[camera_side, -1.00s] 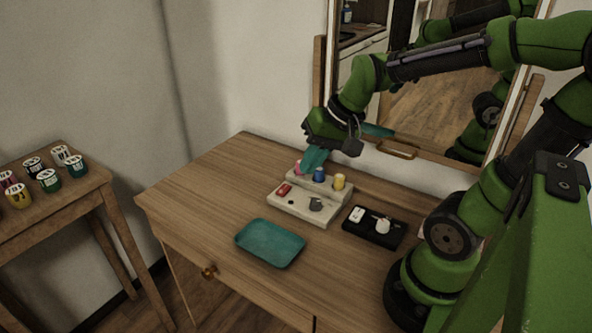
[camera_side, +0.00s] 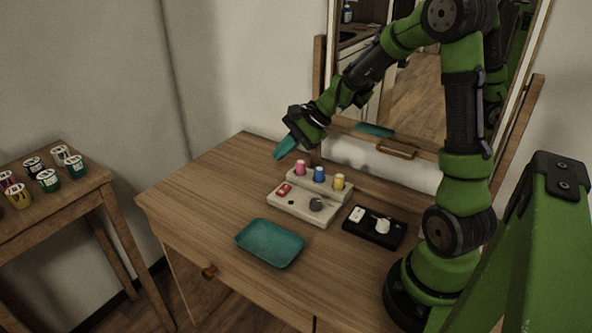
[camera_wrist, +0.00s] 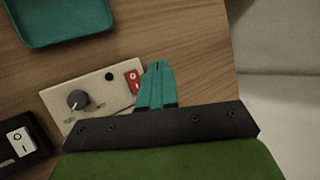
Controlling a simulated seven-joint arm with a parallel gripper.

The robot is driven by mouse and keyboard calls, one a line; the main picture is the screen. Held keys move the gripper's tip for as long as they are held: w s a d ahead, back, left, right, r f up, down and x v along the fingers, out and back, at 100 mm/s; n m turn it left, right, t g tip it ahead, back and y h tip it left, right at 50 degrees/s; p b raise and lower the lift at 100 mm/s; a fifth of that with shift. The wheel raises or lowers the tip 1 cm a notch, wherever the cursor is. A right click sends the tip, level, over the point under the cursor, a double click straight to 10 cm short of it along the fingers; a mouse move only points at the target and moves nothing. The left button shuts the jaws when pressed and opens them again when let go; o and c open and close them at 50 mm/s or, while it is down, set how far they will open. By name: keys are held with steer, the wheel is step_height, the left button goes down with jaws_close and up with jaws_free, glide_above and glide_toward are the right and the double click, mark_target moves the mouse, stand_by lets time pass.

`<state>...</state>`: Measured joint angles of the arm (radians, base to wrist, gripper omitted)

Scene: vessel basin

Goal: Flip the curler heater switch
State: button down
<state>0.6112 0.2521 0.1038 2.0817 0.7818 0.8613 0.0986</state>
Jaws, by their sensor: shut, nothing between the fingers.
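The curler heater is a beige base (camera_side: 300,211) on the wooden table, with a pink curler (camera_side: 300,167), a blue curler (camera_side: 319,174) and a yellow curler (camera_side: 339,182) standing along its back. Its red switch (camera_side: 284,189) is at the front left, and a grey knob (camera_side: 316,204) is to the right. In the wrist view the red switch (camera_wrist: 133,82) lies just beside my teal fingertips. My gripper (camera_side: 279,155) is shut and empty, held in the air above and left of the heater's back. Its fingers (camera_wrist: 157,66) hide part of the base in the wrist view.
A black box (camera_side: 374,228) with a white switch and a white knob stands right of the heater. A teal tray (camera_side: 270,243) lies in front. A mirror stands behind. The table's left part is clear. A side table with several small tubs is at far left.

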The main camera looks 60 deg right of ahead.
mark_target(286, 190)
steer(key=shift+d+f, duration=0.2)
steer(key=shift+f, duration=1.25)
steer(key=shift+d+f, duration=0.2)
steer(key=shift+f, duration=1.25)
steer(key=shift+d+f, duration=0.2)
steer(key=shift+f, duration=1.25)
steer(key=shift+f, duration=0.4)
steer(key=shift+f, duration=0.15)
steer(key=shift+a+r, duration=0.1)
steer(key=shift+r, duration=0.45)
steer(key=shift+a+r, duration=0.2)
steer(key=shift+r, duration=1.05)
steer(key=shift+a+r, duration=0.15)
steer(key=shift+r, duration=1.1)
